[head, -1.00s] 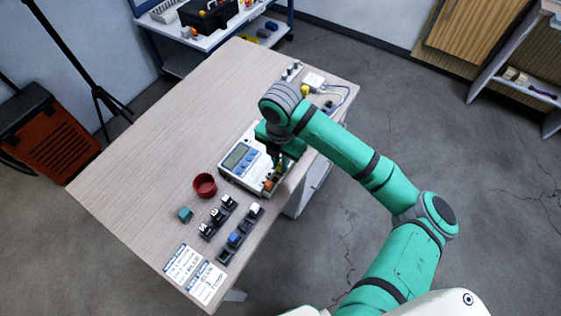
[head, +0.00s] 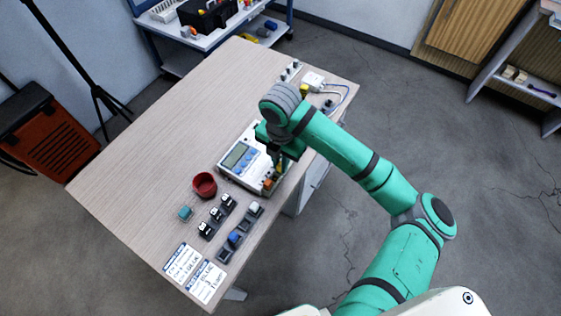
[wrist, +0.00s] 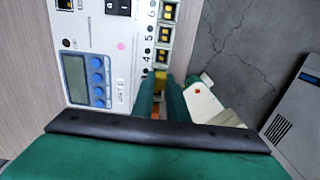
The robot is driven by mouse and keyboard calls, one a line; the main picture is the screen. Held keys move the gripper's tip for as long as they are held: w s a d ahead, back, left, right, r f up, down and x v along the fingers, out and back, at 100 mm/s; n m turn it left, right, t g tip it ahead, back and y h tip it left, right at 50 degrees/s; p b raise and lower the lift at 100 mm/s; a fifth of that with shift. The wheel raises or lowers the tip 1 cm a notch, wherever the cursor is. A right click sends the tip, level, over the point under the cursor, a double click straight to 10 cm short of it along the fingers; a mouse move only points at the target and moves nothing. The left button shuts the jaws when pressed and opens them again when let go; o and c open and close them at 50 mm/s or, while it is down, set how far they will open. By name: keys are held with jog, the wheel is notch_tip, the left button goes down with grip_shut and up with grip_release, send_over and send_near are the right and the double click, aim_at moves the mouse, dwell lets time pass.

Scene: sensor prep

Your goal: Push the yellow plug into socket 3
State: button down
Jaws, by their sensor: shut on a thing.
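The white tester unit (head: 233,170) with a grey display lies on the table; it also shows in the wrist view (wrist: 100,35). Its socket row (wrist: 164,36) runs along one edge, with numbers 6, 5 and 4 readable. My gripper (wrist: 161,92) is over this row just past socket 4, its fingers shut on the yellow plug (wrist: 161,77). Only a small part of the plug shows between the fingers. Socket 3 is hidden by the plug and fingers, and I cannot tell how deep the plug sits. My gripper (head: 279,158) is mostly hidden by the arm in the head view.
An orange piece (head: 268,183) sits at the unit's near end. A white box (head: 312,80) stands behind. The table's left side is clear.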

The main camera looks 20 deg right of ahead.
jog(key=shift+f, duration=0.15)
jog(key=c, duration=1.7)
grip_release()
jog(key=shift+o, duration=0.9)
jog(key=shift+r, duration=3.55)
